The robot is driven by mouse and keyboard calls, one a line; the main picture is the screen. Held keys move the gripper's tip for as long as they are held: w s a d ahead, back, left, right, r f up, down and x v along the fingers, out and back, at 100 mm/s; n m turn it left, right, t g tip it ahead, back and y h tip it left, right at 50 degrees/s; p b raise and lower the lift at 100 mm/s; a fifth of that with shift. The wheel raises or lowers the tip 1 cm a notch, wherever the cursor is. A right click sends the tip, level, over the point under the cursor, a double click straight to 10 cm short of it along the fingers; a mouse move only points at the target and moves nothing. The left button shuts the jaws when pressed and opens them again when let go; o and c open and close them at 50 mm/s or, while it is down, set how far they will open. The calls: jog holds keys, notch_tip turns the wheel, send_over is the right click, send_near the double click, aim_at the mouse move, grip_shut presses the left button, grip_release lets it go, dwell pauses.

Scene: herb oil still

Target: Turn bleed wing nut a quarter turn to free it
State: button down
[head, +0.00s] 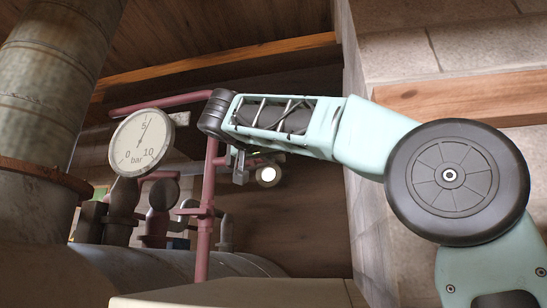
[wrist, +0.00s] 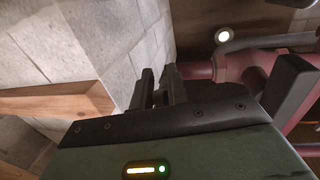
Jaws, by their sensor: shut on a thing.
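My gripper (head: 239,170) is at the red pipework, below the end of my arm in the head view. In the wrist view its two dark fingers (wrist: 160,88) stand close together with a narrow gap, beside a red valve body (wrist: 235,66). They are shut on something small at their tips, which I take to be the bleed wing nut. The nut itself is hidden by the fingers, so its angle cannot be told.
A pressure gauge (head: 142,142) and a red upright pipe (head: 205,220) stand left of my gripper. A large metal column (head: 45,90) is at far left. A dark flat bar (wrist: 289,88) is close on the right in the wrist view. A stone wall (wrist: 90,45) is on the left there.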

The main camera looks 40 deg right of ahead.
jog(key=shift+s+f+n+b, duration=0.1)
jog(key=shift+n+b, duration=0.3)
jog(key=shift+b, duration=0.15)
jog(key=shift+s+d+r+n+t+b, duration=0.15)
jog(key=shift+r+n+t+b, duration=0.8)
jog(key=shift+n, duration=2.35)
jog(key=shift+s+d+f+n+t+b, duration=0.15)
jog(key=shift+n+t+b, duration=0.3)
jog(key=shift+n+b, duration=2.05)
jog(key=shift+s+d+r+n+t+b, duration=0.15)
jog(key=shift+r+n+t+b, duration=0.45)
jog(key=shift+n, duration=3.5)
jog(key=shift+t, duration=0.3)
jog(key=c, duration=1.4)
grip_release()
jog(key=shift+f, duration=0.1)
